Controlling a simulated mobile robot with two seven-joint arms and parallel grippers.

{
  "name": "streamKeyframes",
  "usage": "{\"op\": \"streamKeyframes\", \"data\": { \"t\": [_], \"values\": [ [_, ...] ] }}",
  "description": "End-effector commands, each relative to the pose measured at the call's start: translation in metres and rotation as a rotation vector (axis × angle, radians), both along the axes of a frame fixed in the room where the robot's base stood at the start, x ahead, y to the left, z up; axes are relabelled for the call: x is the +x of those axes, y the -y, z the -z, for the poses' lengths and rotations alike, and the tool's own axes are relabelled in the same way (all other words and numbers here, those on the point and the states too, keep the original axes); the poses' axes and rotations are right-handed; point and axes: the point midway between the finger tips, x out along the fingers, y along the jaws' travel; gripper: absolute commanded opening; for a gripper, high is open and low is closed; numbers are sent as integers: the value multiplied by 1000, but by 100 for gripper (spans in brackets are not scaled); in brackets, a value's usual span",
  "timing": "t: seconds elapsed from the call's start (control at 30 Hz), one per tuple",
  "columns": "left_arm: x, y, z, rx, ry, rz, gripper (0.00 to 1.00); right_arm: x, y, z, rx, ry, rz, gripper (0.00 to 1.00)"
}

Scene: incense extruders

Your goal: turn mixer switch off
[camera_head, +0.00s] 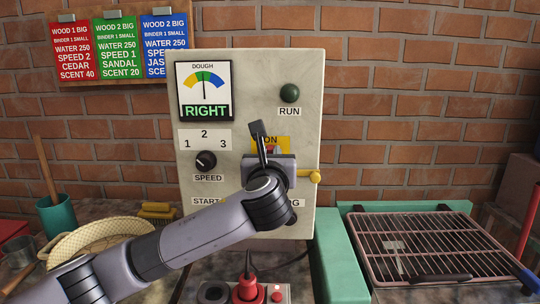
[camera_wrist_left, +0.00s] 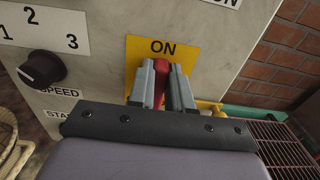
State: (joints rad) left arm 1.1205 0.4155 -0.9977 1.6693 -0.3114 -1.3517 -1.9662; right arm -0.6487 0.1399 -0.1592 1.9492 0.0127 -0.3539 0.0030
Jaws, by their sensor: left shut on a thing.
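The mixer switch is a red lever (camera_wrist_left: 161,66) on a yellow plate (camera_wrist_left: 134,52) marked ON, set in the pale control panel (camera_head: 240,75). In the wrist view the red lever stands between the two grey fingers of my left gripper (camera_wrist_left: 164,78), which are shut on it. In the head view my left gripper (camera_head: 268,150) is at the yellow plate and covers most of the switch; only a little red shows. The lower part of the plate is hidden behind the gripper. My right gripper is not in view.
A dough dial (camera_head: 204,88) reads RIGHT, above a black speed knob (camera_head: 206,160). A yellow-tipped handle (camera_head: 314,177) sticks out close by on the right. A wire rack (camera_head: 440,245) lies at right. A basket (camera_head: 100,238) and a teal cup (camera_head: 58,215) stand at left.

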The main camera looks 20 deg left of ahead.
Motion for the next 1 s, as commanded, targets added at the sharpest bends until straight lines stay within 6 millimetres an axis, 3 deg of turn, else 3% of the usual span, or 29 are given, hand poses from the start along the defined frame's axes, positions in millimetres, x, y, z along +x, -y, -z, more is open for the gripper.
{"op": "streamKeyframes", "data": {
  "t": [0.37, 1.0],
  "values": [
    [-1, -2, -1, -140, 39, 1, 0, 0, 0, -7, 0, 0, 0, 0],
    [-4, -12, 5, -711, 202, 0, 0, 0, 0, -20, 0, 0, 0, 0]
  ]
}}
